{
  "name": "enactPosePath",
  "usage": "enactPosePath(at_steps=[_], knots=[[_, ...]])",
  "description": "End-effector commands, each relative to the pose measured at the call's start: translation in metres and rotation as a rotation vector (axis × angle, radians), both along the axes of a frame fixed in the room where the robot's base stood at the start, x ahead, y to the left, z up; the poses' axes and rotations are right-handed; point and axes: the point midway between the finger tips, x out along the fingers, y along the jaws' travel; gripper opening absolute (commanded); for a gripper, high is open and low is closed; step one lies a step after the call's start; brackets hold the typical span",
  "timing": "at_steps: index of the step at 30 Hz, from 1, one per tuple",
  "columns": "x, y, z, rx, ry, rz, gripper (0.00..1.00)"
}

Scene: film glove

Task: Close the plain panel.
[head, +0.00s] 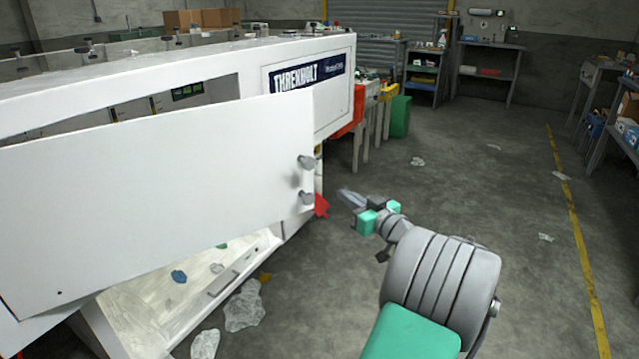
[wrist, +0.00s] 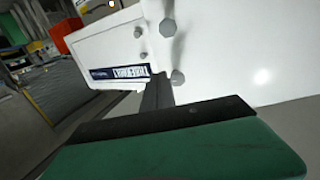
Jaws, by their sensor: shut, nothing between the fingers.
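The plain panel (head: 150,190) is a large white door on the front of the white machine (head: 220,62), standing partly open. Its free right edge juts out from the machine and carries two grey knobs (head: 306,163). In the wrist view the panel (wrist: 250,60) fills the right side, with its knobs (wrist: 169,27) near its edge. My gripper (head: 343,193) is shut and empty, a little right of the panel's knob edge in the head view. In the wrist view the dark finger (wrist: 157,95) reaches up close to the knobs. I cannot tell whether it touches the panel.
A lower tray (head: 180,300) with scraps sits below the panel. Crumpled plastic (head: 244,305) lies on the floor. Red and green bins (head: 400,117) and a workbench (head: 425,75) stand behind. The grey floor (head: 470,170) to the right is mostly clear.

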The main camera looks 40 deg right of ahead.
Motion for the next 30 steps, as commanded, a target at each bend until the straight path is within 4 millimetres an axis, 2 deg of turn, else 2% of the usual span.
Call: enactPosePath(at_steps=[5, 15, 21, 25, 30], knots=[[0.019, -0.003, 0.002, -0.004, -0.008, 0.001, 0.00], [0.093, -0.010, 0.001, -0.003, -0.006, 0.001, 0.00], [0.126, -0.014, 0.002, -0.003, -0.006, 0.000, 0.00], [0.135, -0.015, 0.002, -0.002, -0.005, -0.003, 0.00], [0.137, -0.016, 0.003, -0.002, -0.006, -0.003, 0.00]])
